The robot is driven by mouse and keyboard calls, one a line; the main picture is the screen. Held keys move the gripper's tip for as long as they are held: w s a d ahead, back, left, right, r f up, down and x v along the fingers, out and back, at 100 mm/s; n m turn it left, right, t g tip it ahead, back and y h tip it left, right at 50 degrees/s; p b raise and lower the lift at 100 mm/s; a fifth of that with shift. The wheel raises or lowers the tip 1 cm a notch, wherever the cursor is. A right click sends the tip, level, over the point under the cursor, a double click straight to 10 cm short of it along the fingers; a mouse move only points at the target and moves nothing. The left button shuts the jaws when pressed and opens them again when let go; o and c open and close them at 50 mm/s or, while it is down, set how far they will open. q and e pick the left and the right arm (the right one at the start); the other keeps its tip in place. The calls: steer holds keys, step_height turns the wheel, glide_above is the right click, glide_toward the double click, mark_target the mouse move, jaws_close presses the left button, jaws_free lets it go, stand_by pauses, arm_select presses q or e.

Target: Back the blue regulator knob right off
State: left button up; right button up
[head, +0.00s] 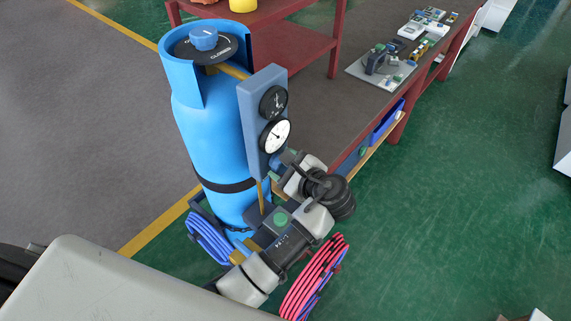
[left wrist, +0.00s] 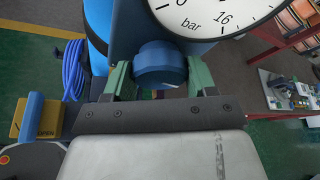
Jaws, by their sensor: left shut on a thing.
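The blue regulator knob (left wrist: 160,66) sits below a white gauge (left wrist: 215,12) marked "bar" in the left wrist view. My left gripper (left wrist: 158,80) has its two green fingers on either side of the knob and is shut on it. In the head view my left gripper (head: 283,160) is at the lower end of the blue-grey regulator panel (head: 257,115), just under the lower gauge (head: 275,137). There the knob is mostly hidden by the gripper. My right gripper is not in view.
A tall blue cylinder (head: 205,140) stands behind the panel, with a blue valve knob (head: 204,38) on top. Coiled blue hose (head: 208,238) and red hose (head: 315,278) hang low. A yellow block (left wrist: 38,118) marked "OPEN" is at left. A red-framed bench (head: 335,90) stands right.

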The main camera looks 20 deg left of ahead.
arm_select(q)
steer(key=shift+a+n+t, duration=0.1)
steer(key=shift+n+t, duration=0.6)
steer(key=shift+n, duration=0.3)
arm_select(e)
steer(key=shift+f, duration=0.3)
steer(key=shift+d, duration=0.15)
arm_select(q)
steer(key=o, duration=0.9)
steer(key=shift+f, duration=0.1)
